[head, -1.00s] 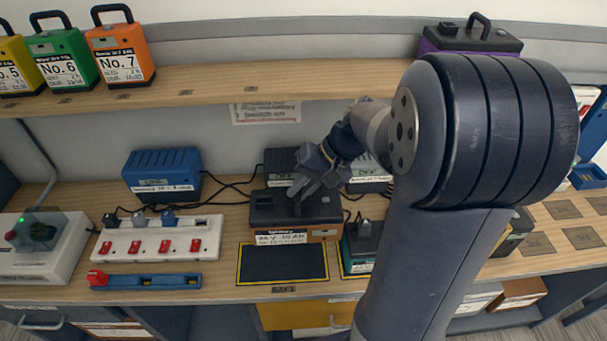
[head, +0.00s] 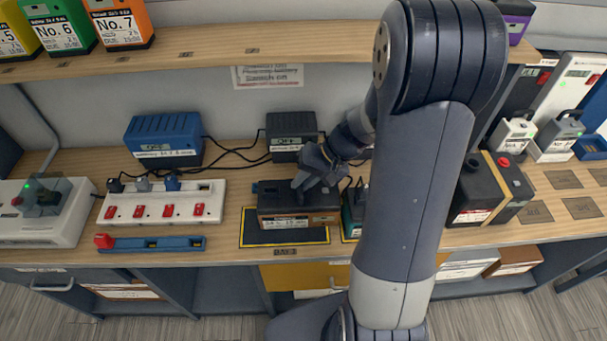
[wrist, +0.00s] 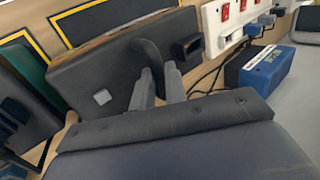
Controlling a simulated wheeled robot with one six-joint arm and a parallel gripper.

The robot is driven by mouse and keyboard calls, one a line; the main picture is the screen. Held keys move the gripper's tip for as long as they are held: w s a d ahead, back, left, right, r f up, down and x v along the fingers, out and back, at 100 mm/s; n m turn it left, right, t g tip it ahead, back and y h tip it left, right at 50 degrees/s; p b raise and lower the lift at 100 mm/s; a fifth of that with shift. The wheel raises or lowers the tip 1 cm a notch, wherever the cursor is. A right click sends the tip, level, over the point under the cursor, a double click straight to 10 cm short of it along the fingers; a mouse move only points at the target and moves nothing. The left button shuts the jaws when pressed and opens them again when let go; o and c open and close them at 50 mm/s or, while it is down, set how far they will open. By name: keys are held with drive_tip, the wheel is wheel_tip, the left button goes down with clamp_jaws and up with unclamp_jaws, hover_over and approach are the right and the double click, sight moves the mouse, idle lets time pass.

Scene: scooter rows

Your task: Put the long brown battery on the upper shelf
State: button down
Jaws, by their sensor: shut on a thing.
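The long brown battery (head: 318,221) has a dark top with a handle, brown sides and a white label on its front. In the head view it is over the rear part of a yellow-outlined dark mat (head: 285,238) on the bench. My gripper (head: 308,182) is shut on its handle from above. In the wrist view the fingers (wrist: 158,85) close around the handle of the battery (wrist: 85,75). I cannot tell whether its underside touches the mat. The upper shelf (head: 290,40) runs above and behind the bench.
Orange (head: 122,22), green and yellow battery packs stand at the shelf's left, and a purple case (head: 517,15) at its right. The shelf's middle looks clear, though my arm hides part. A white power strip (head: 160,205), blue charger (head: 163,138) and black charger (head: 290,133) surround the battery.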

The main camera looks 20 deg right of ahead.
drive_tip(key=c, duration=1.8)
unclamp_jaws()
drive_tip(key=shift+f, duration=0.1)
drive_tip(key=shift+c, duration=0.2)
drive_tip(key=o, duration=0.4)
